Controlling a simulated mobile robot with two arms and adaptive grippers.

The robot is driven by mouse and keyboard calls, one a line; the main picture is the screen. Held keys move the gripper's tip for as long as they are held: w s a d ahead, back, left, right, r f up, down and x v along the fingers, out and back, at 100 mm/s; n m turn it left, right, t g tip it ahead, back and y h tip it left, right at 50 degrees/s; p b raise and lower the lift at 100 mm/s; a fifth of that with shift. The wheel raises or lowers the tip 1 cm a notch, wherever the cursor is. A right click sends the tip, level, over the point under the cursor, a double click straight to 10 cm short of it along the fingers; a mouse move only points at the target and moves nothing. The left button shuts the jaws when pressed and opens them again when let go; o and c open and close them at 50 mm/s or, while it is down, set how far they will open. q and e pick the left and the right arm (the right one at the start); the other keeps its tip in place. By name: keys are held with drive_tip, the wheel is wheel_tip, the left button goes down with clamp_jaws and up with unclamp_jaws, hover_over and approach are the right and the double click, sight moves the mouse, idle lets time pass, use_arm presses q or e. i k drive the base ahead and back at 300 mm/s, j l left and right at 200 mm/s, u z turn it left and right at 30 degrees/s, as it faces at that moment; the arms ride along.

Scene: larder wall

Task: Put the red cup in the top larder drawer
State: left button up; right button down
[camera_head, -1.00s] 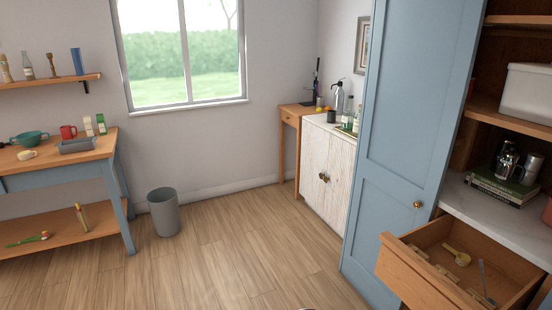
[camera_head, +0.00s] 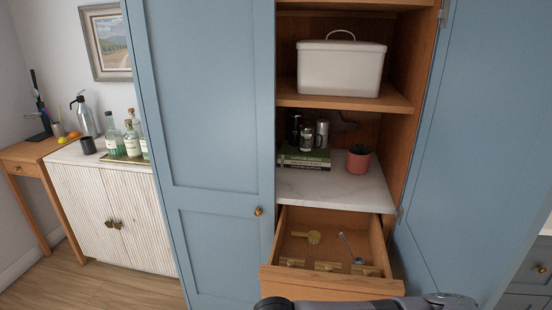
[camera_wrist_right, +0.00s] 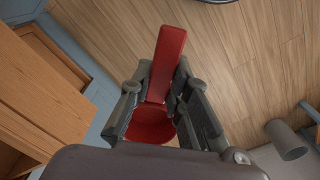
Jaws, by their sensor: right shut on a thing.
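My right gripper (camera_wrist_right: 163,108) is shut on a red cup (camera_wrist_right: 152,125) in the right wrist view. A flat red bar, apparently its handle, runs up between the fingers; part of the cup is hidden by my gripper. The top larder drawer (camera_head: 330,283) is pulled open below the marble shelf in the head view. A brass scoop (camera_head: 306,236), a long-handled spoon (camera_head: 352,250) and several small wooden pieces lie inside it. The drawer's wooden side also seems to show at the left of the right wrist view. My left gripper is not in view.
The marble shelf (camera_head: 310,190) above the drawer holds books, a metal pot and a pink planter (camera_head: 358,163). A white bin (camera_head: 341,70) sits higher. A grey waste bin (camera_wrist_right: 286,140) stands on the floor.

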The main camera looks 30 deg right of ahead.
sight(320, 259)
drive_tip(key=i+j+z, duration=0.25)
drive_tip(key=z, duration=0.25)
drive_tip(key=i+j+z, duration=0.3)
drive_tip(key=z, duration=0.15)
drive_tip(key=i+j+z, duration=0.15)
drive_tip(key=j+z, duration=0.35)
drive_tip(key=i+j+z, duration=0.1)
drive_tip(key=j+z, duration=0.35)
drive_tip(key=i+j+z, duration=0.1)
drive_tip(key=j, duration=0.15)
drive_tip(key=i+j+z, duration=0.1)
drive_tip(key=i+j, duration=0.1)
drive_tip(key=i, duration=0.75)
